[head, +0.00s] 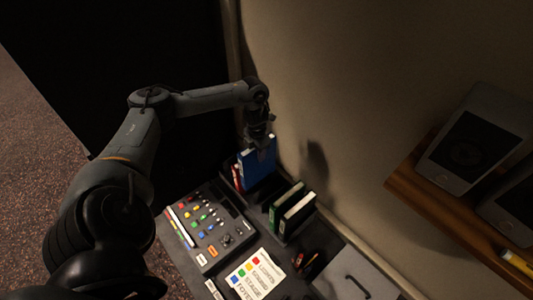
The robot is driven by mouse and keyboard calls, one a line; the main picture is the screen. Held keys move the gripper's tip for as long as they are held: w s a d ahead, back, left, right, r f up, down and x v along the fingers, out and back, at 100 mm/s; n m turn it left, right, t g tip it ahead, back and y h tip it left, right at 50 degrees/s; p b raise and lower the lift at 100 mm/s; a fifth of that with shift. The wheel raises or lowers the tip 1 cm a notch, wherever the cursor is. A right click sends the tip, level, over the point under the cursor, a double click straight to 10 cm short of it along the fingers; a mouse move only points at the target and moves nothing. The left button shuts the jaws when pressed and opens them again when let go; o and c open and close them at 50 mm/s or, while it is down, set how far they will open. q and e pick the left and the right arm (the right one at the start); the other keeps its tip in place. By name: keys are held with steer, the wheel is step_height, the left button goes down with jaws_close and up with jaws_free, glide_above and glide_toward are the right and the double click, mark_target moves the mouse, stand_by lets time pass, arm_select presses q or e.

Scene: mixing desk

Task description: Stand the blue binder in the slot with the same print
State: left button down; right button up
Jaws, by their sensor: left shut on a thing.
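The blue binder (258,166) stands near upright at the back of the desk, against the wall side. My left gripper (261,143) is shut on its top edge. A red binder (237,178) stands just left of it, partly hidden by the blue one. My right gripper is not in view.
A mixing console (209,225) with coloured buttons lies left of the rack. A printed colour card (256,276) lies in front. A grey box with a handle (355,284) is at the front right. A wooden shelf (437,207) with speakers juts from the right wall.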

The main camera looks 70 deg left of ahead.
arm_select(q)
steer(key=b, duration=0.3)
glide_above(258, 172)
steer(key=a, duration=0.2)
steer(key=shift+f, duration=2.15)
steer(key=f+b, duration=0.4)
steer(key=f, duration=0.1)
steer(key=f+b, duration=0.2)
steer(key=shift+w+d+f, duration=0.1)
steer(key=shift+w+f, duration=0.15)
steer(key=shift+w, duration=0.15)
steer(key=shift+f+b, duration=0.4)
steer(key=shift+b, duration=0.15)
steer(key=shift+f, duration=0.3)
steer(key=c, duration=0.6)
jaws_free()
steer(key=shift+c, duration=0.2)
